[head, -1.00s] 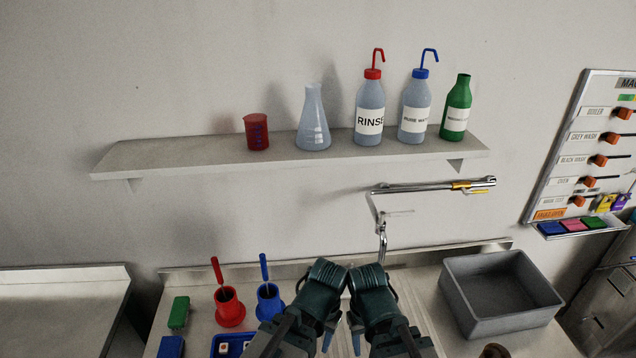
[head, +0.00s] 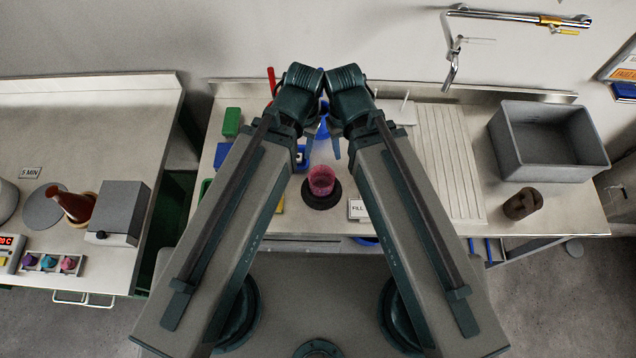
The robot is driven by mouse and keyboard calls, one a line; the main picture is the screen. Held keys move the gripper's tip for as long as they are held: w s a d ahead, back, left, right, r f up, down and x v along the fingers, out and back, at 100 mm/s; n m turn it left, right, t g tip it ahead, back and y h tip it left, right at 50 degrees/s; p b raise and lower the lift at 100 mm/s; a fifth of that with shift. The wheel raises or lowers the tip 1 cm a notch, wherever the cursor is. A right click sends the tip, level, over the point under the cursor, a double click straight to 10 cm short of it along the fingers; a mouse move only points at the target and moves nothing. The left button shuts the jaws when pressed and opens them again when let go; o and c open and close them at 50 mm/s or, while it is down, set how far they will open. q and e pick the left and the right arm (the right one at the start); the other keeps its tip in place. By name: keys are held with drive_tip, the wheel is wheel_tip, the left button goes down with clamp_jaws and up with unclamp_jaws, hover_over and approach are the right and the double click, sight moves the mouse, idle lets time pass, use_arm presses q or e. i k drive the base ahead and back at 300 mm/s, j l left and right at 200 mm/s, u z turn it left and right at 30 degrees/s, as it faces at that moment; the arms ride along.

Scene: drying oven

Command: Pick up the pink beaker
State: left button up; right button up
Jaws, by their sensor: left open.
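The pink beaker (head: 321,180) stands upright on a dark round base (head: 322,201) near the front of the middle bench, between my two arms. My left gripper (head: 306,150) hangs beyond the beaker and slightly to its left, open and apart from it. My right gripper (head: 337,150) hangs beyond and slightly right of the beaker; its finger opening is too small to make out. Neither gripper touches the beaker. My arms hide parts of the bench on both sides.
A grey basin (head: 545,145) and a dark brown cup (head: 522,204) stand at right. A white label (head: 358,209) is just right of the beaker. A green block (head: 232,122) is at back left. The left bench holds a brown flask (head: 72,205) and a grey box (head: 122,212).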

sight(321, 178)
drive_tip(key=k+l+u, duration=0.35)
drive_tip(key=k+l, duration=0.45)
drive_tip(key=l, duration=0.25)
drive_tip(key=k+l+u, duration=0.3)
drive_tip(key=k+l, duration=0.5)
drive_tip(key=k, duration=0.05)
